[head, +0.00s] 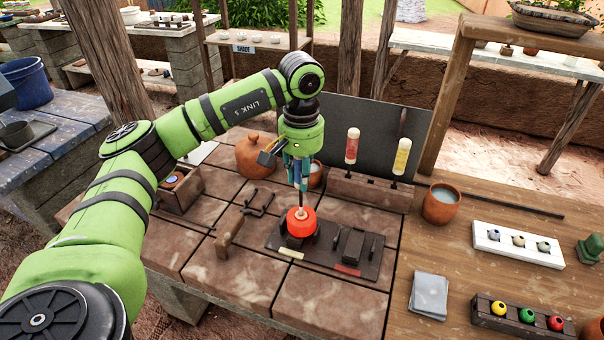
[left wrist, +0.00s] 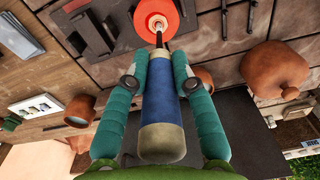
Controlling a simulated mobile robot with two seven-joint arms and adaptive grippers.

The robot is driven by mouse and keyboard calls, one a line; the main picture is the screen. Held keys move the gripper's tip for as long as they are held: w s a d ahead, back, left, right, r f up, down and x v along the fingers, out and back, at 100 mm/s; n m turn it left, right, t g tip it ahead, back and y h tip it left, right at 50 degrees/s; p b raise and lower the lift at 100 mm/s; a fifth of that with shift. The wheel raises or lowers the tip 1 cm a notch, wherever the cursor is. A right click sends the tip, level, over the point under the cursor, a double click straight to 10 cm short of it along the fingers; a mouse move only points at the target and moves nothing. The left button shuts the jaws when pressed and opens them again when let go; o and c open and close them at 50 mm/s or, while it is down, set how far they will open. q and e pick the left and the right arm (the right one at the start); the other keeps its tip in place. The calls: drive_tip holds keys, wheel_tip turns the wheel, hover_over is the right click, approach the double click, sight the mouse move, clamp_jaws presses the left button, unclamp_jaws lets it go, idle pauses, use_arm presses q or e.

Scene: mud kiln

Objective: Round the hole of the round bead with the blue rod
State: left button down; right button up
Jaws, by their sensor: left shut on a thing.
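The round bead (head: 299,222) is bright orange-red and sits on the dark metal plate (head: 340,253) on the tiled bench. It also shows at the top of the left wrist view (left wrist: 158,14). My left gripper (head: 297,176) is above the bead, shut on the blue rod (left wrist: 160,100) by its thick blue handle with pale ends. The rod's thin dark shaft (head: 303,199) points down and meets the bead's top at its hole. I cannot tell how deep the tip is. My right gripper is not in view.
A rack (head: 368,189) behind the plate holds a red rod (head: 352,147) and a yellow rod (head: 402,157). A clay pot (head: 255,155) stands behind left, a clay cup (head: 440,205) at right. A white bead tray (head: 518,246) is farther right.

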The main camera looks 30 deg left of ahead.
sight(300, 163)
use_arm(q)
drive_tip(key=shift+s+a, duration=0.2)
drive_tip(key=shift+s, duration=0.2)
idle(0.5)
drive_tip(key=shift+s+d, duration=0.15)
drive_tip(key=shift+s, duration=0.05)
idle(0.4)
drive_tip(key=shift+d, duration=0.25)
drive_tip(key=shift+w, duration=0.3)
idle(0.5)
drive_tip(key=shift+r, duration=0.2)
idle(0.4)
drive_tip(key=shift+r+p, duration=1.05)
drive_tip(key=shift+r, duration=0.55)
